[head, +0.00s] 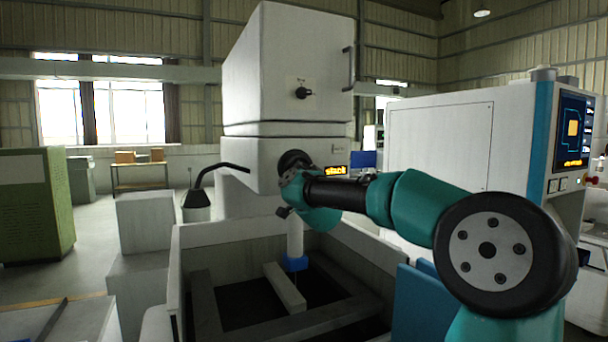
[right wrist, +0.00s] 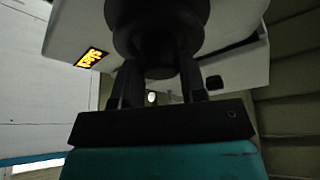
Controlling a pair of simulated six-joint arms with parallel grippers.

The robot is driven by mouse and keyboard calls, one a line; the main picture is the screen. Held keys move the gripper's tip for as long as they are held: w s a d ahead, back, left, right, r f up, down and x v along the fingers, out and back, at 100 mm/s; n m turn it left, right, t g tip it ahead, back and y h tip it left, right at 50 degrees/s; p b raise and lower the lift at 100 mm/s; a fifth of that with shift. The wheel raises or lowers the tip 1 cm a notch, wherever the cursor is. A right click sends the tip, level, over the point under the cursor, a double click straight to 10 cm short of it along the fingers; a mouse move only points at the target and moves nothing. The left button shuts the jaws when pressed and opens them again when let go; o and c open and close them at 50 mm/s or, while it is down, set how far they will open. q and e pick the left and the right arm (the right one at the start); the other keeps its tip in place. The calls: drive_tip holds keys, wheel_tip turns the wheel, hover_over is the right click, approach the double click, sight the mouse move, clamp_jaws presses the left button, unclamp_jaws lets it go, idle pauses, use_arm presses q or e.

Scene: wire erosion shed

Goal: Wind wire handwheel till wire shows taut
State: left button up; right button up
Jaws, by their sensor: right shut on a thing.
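The black wire handwheel (head: 293,157) sits on the front of the white machine head, partly hidden behind my right gripper. It shows large and dark at the top of the right wrist view (right wrist: 160,28). My right gripper (right wrist: 158,78) is shut on the handwheel, with a dark finger on each side of its lower part. A small amber display (head: 335,170) beside the wheel appears to read "slack". It also shows in the right wrist view (right wrist: 91,57), too small there to read surely. My left gripper is not in view.
Below the head, a white nozzle with a blue end (head: 296,263) hangs over the open work tank (head: 345,236), which holds grey bars. A white control cabinet (head: 440,142) with a lit screen (head: 572,130) stands at the right. Open floor lies at the left.

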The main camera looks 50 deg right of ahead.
drive_tip(key=o, duration=0.9)
drive_tip(key=v, duration=1.7)
drive_tip(key=shift+s+a+f, duration=0.15)
drive_tip(key=shift+f, duration=0.05)
